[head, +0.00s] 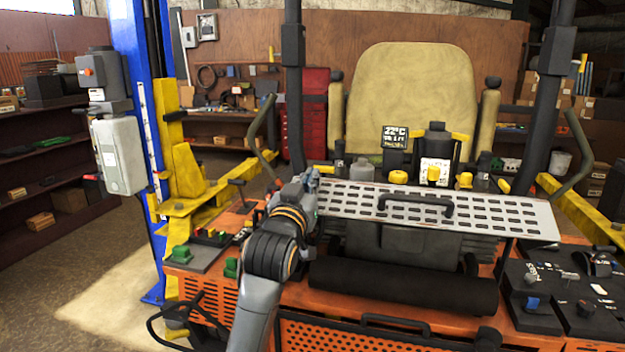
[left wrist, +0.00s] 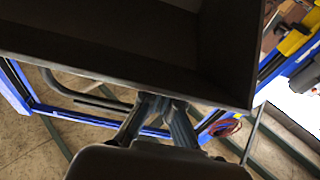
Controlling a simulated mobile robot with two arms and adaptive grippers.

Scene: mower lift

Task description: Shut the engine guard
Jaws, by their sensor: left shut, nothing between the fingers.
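The engine guard (head: 345,199) is a light grey slotted metal panel with a black handle (head: 415,203), standing raised in front of the seat in the head view. Dark engine parts (head: 400,242) show below it. My left gripper (head: 311,178) is at the guard's left edge, shut and empty; its tips are small here and I cannot tell whether they touch the panel. In the left wrist view the gripper fingers (left wrist: 160,103) are together beneath a large dark panel that fills the top. My right gripper is not in view.
A black roller (head: 403,286) lies across the orange body (head: 360,335) below the guard. A blue lift post (head: 140,120) with yellow arms stands at left. A control panel (head: 560,290) is at right. Dark upright posts (head: 293,90) flank the seat (head: 410,100).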

